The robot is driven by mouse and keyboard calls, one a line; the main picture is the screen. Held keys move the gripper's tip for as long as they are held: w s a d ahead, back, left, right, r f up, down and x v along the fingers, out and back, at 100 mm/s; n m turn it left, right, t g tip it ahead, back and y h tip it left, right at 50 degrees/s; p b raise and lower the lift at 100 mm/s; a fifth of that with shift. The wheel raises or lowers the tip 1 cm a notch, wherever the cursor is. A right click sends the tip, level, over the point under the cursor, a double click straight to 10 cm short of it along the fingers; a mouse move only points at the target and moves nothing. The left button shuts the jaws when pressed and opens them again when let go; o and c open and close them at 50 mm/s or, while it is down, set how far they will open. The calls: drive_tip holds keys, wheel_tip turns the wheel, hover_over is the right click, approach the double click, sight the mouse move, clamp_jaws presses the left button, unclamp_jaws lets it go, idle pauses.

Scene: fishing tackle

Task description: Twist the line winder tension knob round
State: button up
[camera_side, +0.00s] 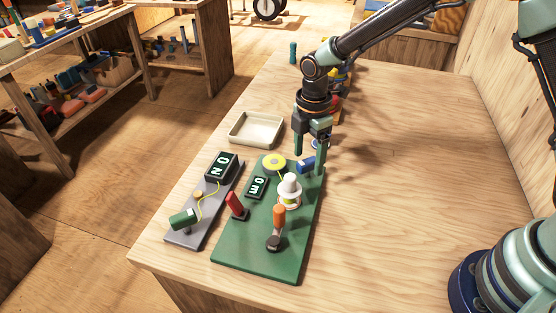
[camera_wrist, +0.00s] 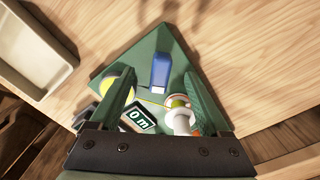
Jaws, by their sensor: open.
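The line winder is a green board (camera_side: 250,245) with several parts on it. At its far end is a blue bar-shaped part (camera_side: 306,164), which looks like the tension knob; no label confirms this. My gripper (camera_side: 309,165) points down above that end, its jaws apart and empty. In the wrist view the blue part (camera_wrist: 161,70) shows between the two green fingers, towards the far side. I cannot tell how high the fingertips are above it. A yellow disc (camera_side: 274,162), a white stepped spool (camera_side: 290,190) and a "0 m" display (camera_side: 257,187) are close by.
An orange-handled part (camera_side: 279,216) and a red lever (camera_side: 236,205) stand up from the board. A grey board (camera_side: 187,234) with an "ON" box (camera_side: 221,166) lies to the left. A cream tray (camera_side: 256,129) is behind. The table's right side is clear.

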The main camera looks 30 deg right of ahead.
drive_tip(key=shift+r, duration=2.25)
drive_tip(key=shift+d+r, duration=0.1)
drive_tip(key=shift+r, duration=0.1)
drive_tip(key=s+d+r+m+t, duration=0.3)
drive_tip(key=s+d+r+m, duration=0.2)
drive_tip(key=d+r+m, duration=0.45)
drive_tip(key=s+d+r+m+t, duration=0.2)
drive_tip(key=s+d+r+m, duration=0.2)
drive_tip(key=s+m, duration=0.5)
drive_tip(key=shift+s+r+t, duration=0.15)
drive_tip(key=shift+r+t, duration=0.15)
drive_tip(key=shift+r, duration=0.35)
